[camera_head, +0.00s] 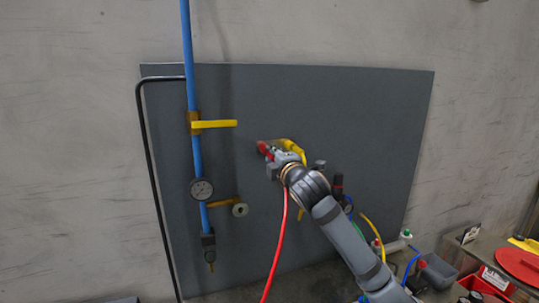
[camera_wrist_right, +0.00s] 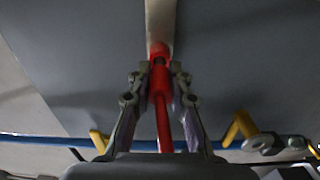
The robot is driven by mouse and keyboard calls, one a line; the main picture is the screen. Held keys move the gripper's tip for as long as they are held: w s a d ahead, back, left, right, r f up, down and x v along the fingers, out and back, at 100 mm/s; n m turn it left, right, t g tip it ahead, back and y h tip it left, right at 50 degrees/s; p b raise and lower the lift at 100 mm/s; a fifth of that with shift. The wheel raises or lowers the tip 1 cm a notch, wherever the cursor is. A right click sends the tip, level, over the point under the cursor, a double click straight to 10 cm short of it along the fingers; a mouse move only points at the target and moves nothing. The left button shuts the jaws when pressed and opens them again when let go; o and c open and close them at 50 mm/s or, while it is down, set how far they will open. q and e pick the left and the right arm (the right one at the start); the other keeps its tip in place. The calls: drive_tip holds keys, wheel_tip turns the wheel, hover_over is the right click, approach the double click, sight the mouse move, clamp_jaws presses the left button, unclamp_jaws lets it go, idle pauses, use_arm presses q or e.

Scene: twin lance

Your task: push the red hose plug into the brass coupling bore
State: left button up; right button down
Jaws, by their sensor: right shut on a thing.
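My right gripper (camera_head: 271,158) is raised in front of the dark grey panel. In the wrist view its two fingers (camera_wrist_right: 159,83) are closed on the red hose plug (camera_wrist_right: 160,80). The plug's red end also shows in the head view (camera_head: 263,148), beyond the fingers. A red hose (camera_head: 279,240) hangs down from the gripper. In the wrist view a pale tan piece (camera_wrist_right: 160,22) stands in line with the plug's tip. I cannot tell whether it is the brass coupling, or whether the plug is inside a bore. My left gripper is not in view.
Left of the gripper, a blue pipe (camera_head: 190,60) carries a yellow lever (camera_head: 215,124), a gauge (camera_head: 202,189) and a brass branch with a pale disc (camera_head: 240,210). A yellow part (camera_head: 293,147) is close behind the gripper. Red bins (camera_head: 487,283) stand at lower right.

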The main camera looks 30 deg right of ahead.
idle(0.4)
drive_tip(key=b+v, duration=0.4)
drive_tip(key=v, duration=0.1)
drive_tip(key=shift+s+a, duration=0.1)
drive_tip(key=shift+s, duration=0.1)
idle(0.4)
